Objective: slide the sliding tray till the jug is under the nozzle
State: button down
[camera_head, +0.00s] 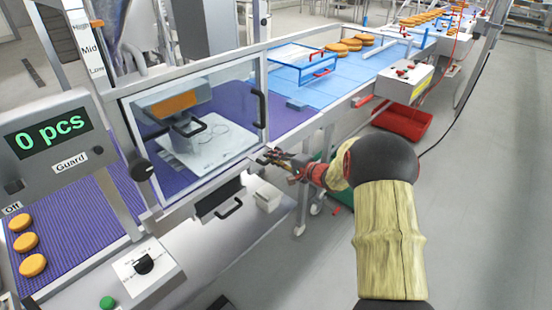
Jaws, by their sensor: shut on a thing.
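Behind the clear guard window, a white plate, seemingly the sliding tray (222,150), lies flat with faint round outlines on it. A grey vessel with a dark handle, seemingly the jug (183,140), stands at its left part. A grey head with an orange-brown panel (174,104) hangs just above the vessel. The nozzle tip is hidden, so I cannot tell whether they line up. My gripper (268,157) is at the window's lower right corner, right of the tray. It is shut on a small part there, apparently the tray's handle; the fingers hide most of it.
The guard frame (262,95) and its black handle stand close to my gripper. Orange-brown rounds (26,242) lie on the purple belt at left. A red crate (402,124) is beyond my arm. Floor at right is clear.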

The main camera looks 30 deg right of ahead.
jog(key=shift+f, duration=0.15)
jog(key=c, duration=1.8)
grip_release()
jog(key=shift+c, duration=0.2)
jog(key=v, duration=1.2)
